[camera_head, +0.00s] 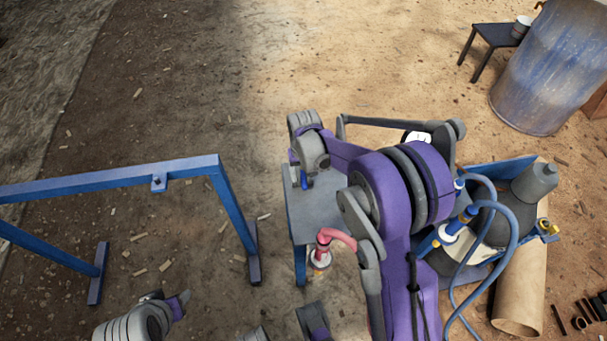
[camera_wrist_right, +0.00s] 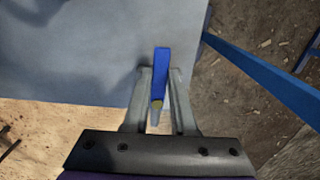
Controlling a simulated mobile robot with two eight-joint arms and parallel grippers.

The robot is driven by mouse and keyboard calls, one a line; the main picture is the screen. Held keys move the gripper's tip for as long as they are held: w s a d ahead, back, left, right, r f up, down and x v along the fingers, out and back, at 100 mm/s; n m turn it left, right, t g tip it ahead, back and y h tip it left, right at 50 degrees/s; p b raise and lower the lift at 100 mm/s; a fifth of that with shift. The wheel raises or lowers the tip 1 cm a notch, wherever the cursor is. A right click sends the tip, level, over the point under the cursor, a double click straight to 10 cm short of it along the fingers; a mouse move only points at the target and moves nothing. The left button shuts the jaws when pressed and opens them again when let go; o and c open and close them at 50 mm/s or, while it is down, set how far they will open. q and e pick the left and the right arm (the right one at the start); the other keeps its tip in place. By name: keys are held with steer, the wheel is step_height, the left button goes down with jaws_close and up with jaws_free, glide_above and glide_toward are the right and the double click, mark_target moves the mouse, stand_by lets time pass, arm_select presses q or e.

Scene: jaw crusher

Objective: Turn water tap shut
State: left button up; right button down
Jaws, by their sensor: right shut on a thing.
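My right gripper (camera_head: 304,172) is at the end of the purple arm, over the grey-blue table (camera_head: 316,213). It is shut on a narrow blue piece (camera_head: 304,181), like a lever or handle. In the right wrist view this blue piece (camera_wrist_right: 162,72) stands between the two fingers (camera_wrist_right: 160,98), with a dull brass-coloured end. I cannot tell whether it is fixed to a tap. A small yellow and blue fitting (camera_head: 549,229), possibly a tap, is at the right of the machine. My left gripper (camera_head: 181,303) is at the lower left, away from these; its jaws are unclear.
A blue frame (camera_head: 185,166) stands at left. A pink-red pipe fitting (camera_head: 322,245) is by the table's front edge. Blue hoses (camera_head: 512,215) loop at right beside a tan cylinder (camera_head: 522,290). A drum (camera_head: 548,75) and small stool (camera_head: 497,36) stand at the back.

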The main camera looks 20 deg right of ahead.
steer(key=shift+d, duration=0.1)
stand_by(0.7)
steer(key=d+n, duration=0.1)
steer(key=n, duration=0.1)
steer(key=n+b, duration=0.1)
steer(key=n, duration=0.1)
steer(key=shift+d+n, duration=0.3)
steer(key=shift+d, duration=0.1)
steer(key=n, duration=0.1)
steer(key=d+n, duration=0.1)
steer(key=n, duration=0.2)
steer(key=shift+w+d+n, duration=0.3)
steer(key=n, duration=0.2)
steer(key=w+d+n, duration=0.1)
steer(key=n, duration=0.1)
steer(key=shift+w+d+b, duration=0.1)
steer(key=shift+d+b, duration=0.05)
steer(key=shift+b, duration=0.25)
steer(key=shift+w+d+n, duration=0.15)
steer(key=shift+w+n, duration=0.25)
steer(key=shift+n, duration=0.75)
steer(key=shift+w+d+n, duration=0.15)
steer(key=shift+w+n, duration=0.2)
steer(key=shift+n, duration=0.8)
steer(key=c, duration=0.7)
jaws_free()
steer(key=shift+r, duration=0.1)
